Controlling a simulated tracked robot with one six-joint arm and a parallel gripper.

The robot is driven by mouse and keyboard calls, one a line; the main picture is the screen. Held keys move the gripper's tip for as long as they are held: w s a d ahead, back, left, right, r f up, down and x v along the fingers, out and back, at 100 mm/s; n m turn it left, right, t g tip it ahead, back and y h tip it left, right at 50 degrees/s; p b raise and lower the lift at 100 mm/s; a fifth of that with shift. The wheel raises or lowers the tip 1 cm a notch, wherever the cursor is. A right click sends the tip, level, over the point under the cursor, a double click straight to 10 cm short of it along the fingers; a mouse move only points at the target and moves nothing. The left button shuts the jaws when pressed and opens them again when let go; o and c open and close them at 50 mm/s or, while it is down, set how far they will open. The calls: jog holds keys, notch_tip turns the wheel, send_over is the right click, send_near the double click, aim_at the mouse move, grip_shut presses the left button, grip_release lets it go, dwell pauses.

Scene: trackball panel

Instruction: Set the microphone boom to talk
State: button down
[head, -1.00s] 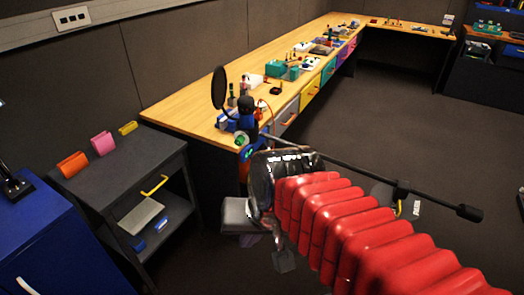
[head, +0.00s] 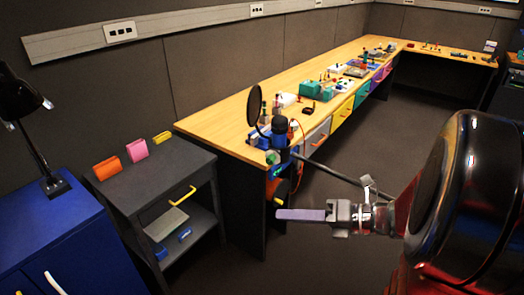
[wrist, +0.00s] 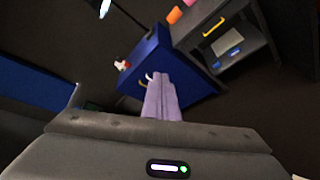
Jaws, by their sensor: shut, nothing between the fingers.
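The black microphone boom (head: 335,175) reaches out to the right from a blue-and-black mount (head: 280,150) at the near corner of the long desk, in the head view. A small grey fitting (head: 367,181) sits along it. Its far end is hidden behind my arm. A round black disc (head: 254,105) stands above the mount. My gripper (head: 282,214) is shut and empty, pointing left, in front of the desk's end and lower in the picture than the boom. Its pale purple fingers (wrist: 160,98) lie together in the wrist view, where the boom is not identifiable.
A dark grey shelf cart (head: 165,160) with coloured items stands left of the desk. A blue cabinet (head: 50,245) with a black lamp (head: 40,150) stands at far left. The wooden desk (head: 240,130) carries several panels and objects. Open floor (head: 365,135) lies right of the desk.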

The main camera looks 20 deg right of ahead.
jog(key=w+d+r+m+t+h, duration=0.1)
jog(key=d+m+t, duration=0.4)
jog(key=d+m, duration=0.5)
jog(key=shift+d+t+h, duration=0.4)
jog(key=shift+d+h, duration=0.15)
jog(key=shift+h, duration=0.05)
jog(key=shift+w+a, duration=0.1)
jog(key=shift+w, duration=0.15)
jog(key=w+d+x, duration=0.1)
jog(key=d+x, duration=0.1)
jog(key=x, duration=1)
jog(key=shift+w, duration=0.45)
jog(key=shift+d+r, duration=0.1)
jog(key=shift+w, duration=0.15)
